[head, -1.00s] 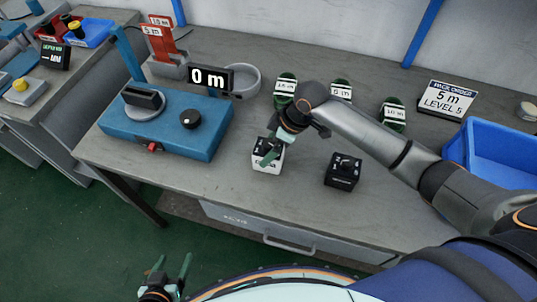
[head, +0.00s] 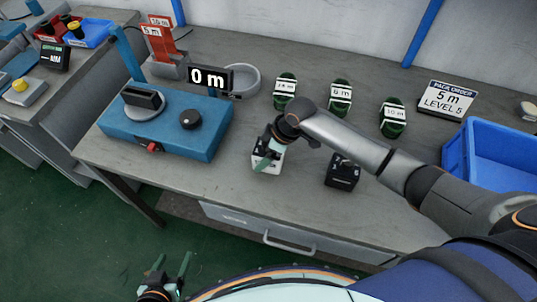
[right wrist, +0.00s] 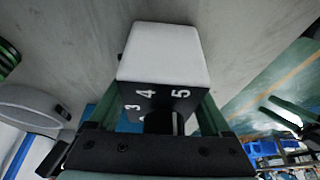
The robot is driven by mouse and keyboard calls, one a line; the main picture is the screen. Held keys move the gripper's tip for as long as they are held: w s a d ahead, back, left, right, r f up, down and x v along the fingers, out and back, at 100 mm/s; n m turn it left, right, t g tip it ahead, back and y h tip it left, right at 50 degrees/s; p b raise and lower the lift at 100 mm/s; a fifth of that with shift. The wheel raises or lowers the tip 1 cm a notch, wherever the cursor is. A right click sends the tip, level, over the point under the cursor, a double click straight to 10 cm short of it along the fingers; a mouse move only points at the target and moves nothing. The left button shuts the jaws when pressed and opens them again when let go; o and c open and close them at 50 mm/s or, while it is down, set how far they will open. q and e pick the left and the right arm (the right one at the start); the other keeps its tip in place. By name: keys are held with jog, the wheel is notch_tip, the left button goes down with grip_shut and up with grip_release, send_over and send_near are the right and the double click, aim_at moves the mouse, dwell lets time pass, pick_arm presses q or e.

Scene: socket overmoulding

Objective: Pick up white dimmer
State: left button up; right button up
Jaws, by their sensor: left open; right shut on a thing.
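The white dimmer (head: 276,166) is a small white box on the workbench, near its front edge. In the right wrist view the white dimmer (right wrist: 165,52) shows a black face with white numbers and a black knob. My right gripper (head: 266,158) reaches down over it and is shut on it, a finger on each side in the right wrist view (right wrist: 160,115). I cannot tell whether the dimmer is clear of the bench. My left gripper (head: 172,262) is open and empty, low in front of the bench.
A black dimmer-like box (head: 342,172) stands just right of the white one, under my right forearm. A blue machine (head: 205,140) with a 0 m display (head: 209,77) is at left. Green coils (head: 340,98) lie behind. A blue bin (head: 490,150) and an order sign (head: 447,98) are at right.

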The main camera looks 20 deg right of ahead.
jog(key=c, duration=0.6)
jog(key=shift+r, duration=0.15)
